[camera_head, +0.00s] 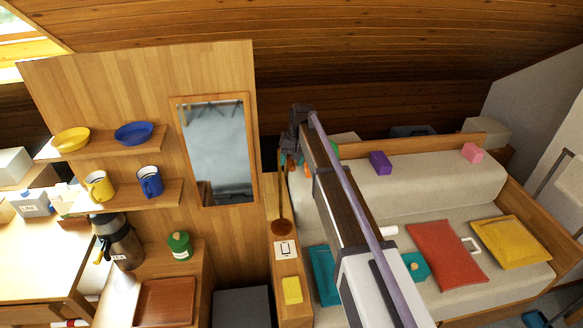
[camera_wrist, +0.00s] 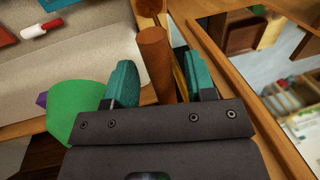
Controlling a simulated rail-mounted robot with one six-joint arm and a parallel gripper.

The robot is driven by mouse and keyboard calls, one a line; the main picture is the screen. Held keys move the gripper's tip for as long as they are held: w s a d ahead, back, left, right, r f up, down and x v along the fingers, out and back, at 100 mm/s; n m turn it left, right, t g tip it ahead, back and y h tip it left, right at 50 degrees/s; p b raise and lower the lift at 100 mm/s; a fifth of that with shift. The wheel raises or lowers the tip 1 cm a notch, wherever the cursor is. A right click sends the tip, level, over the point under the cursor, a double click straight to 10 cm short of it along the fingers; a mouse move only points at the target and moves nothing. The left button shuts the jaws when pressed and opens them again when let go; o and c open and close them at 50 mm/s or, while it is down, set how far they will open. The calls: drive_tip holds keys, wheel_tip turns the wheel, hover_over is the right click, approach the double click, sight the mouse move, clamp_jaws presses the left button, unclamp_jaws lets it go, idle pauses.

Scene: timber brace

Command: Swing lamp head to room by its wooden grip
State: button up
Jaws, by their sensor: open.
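The lamp's green head (camera_wrist: 75,112) is at the left of the wrist view, beside my gripper. A small green part of it (camera_head: 335,150) shows past my arm in the head view. The brown wooden grip (camera_wrist: 153,62) is an upright cylinder between my gripper's two teal fingers (camera_wrist: 160,82). The fingers are apart, with a gap on the right side of the grip; contact on the left is unclear. In the head view my gripper (camera_head: 290,161) is near the top of the thin lamp stem, mostly hidden by my arm. The round brown lamp base (camera_head: 283,227) stands below.
A wooden panel with a mirror (camera_head: 217,150) stands left of the lamp. A sofa (camera_head: 405,190) with cushions lies to the right, under my arm. Shelves with bowls and mugs are at left.

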drive_tip(key=shift+r, duration=0.15)
drive_tip(key=shift+c, duration=0.2)
clamp_jaws()
